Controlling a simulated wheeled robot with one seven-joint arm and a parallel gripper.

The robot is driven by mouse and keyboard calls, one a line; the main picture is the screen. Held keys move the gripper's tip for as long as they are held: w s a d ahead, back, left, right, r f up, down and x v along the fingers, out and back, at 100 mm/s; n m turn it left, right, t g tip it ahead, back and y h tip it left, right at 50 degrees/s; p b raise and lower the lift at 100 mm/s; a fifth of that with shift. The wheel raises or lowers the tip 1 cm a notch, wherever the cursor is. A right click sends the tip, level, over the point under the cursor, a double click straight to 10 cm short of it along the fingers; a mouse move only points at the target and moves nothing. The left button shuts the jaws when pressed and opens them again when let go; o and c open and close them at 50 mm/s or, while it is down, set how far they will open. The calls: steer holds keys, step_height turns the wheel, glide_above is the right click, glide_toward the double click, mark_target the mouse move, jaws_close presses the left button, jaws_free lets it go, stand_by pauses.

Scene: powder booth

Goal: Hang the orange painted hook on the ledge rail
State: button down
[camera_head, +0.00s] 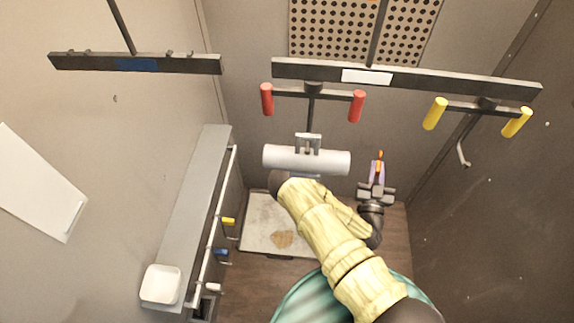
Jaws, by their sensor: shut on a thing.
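My gripper (376,192) is right of the middle, at the end of my yellow-sleeved arm. It is shut on the orange painted hook (380,155), a small thin piece whose orange end shows above the jaws. A purple patch shows between the jaws and that end; I cannot tell what it belongs to. The ledge rail (232,170) is a thin pale bar along the right side of the grey ledge (205,175) at left. My gripper is well to the right of the rail, apart from it. Yellow (228,221), blue (221,252) and white (213,287) pieces are at the rail.
A white tub (161,284) stands on the ledge's near end. A white cylinder (330,162) is between ledge and gripper, below a red-ended hanger (266,100). A yellow-ended hanger (434,114) is at right. Dark overhead bars (205,65) cross the top. A pale mat (262,212) lies below.

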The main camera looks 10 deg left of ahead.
steer(key=w+a+f+n+g+y+b, duration=0.1)
steer(key=w+a+f+n+y+b, duration=0.3)
steer(key=a+f+b, duration=0.35)
steer(key=w+a+f+n+g+y+b, duration=0.1)
steer(key=w+a+f+g+y+b, duration=0.1)
steer(key=w+a+f+y+b, duration=0.45)
steer(key=s+a+r+n+g+y+b, duration=0.1)
steer(key=a+n+g+y+b, duration=0.65)
steer(key=a+b, duration=0.45)
steer(key=s+a+r+n+g+y+b, duration=0.1)
steer(key=s+r+n+g+b, duration=0.4)
steer(key=g+b, duration=0.8)
steer(key=s+a+n+b, duration=0.1)
steer(key=s, duration=0.2)
steer(key=shift+s+r+n+y, duration=0.25)
steer(key=shift+s+n+y, duration=0.1)
steer(key=shift+s+y, duration=0.05)
steer(key=shift+a, duration=0.15)
